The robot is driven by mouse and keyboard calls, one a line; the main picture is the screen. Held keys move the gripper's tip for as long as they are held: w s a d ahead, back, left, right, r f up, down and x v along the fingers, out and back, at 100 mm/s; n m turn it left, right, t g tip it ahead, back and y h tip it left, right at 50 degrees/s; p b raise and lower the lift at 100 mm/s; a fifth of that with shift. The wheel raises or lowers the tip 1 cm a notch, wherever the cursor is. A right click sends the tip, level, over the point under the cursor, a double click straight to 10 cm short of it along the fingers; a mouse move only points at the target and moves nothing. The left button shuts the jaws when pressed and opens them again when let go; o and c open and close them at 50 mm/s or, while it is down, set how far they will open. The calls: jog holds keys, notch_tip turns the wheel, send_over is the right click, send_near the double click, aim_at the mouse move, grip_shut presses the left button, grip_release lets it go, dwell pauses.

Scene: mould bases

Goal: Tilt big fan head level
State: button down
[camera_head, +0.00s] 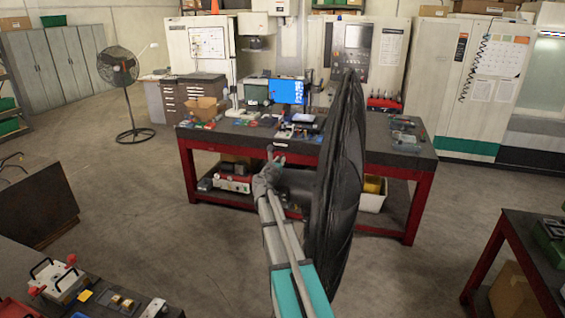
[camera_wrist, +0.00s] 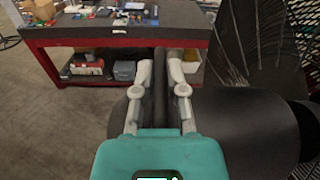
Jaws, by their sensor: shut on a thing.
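The big fan head (camera_head: 338,190) is a large dark round cage, seen nearly edge-on right of my arm in the head view. It stands close to upright, its top leaning slightly right. In the wrist view its wire cage (camera_wrist: 250,50) fills the right side, with a dark rounded housing (camera_wrist: 245,130) below. My gripper (camera_head: 272,168) is just left of the fan head. In the wrist view my gripper (camera_wrist: 160,72) is shut with its two grey fingers on either side of a dark upright bar (camera_wrist: 160,95), which seems part of the fan. The fan's stand is hidden.
A red-framed workbench (camera_head: 405,160) with a monitor and small parts stands behind the fan. Another pedestal fan (camera_head: 120,70) stands at the back left. A table with mould parts (camera_head: 90,300) is at the front left; another red-framed table (camera_head: 520,235) is at the right.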

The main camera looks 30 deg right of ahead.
jog(key=c, duration=0.7)
grip_release()
jog(key=v, duration=1.2)
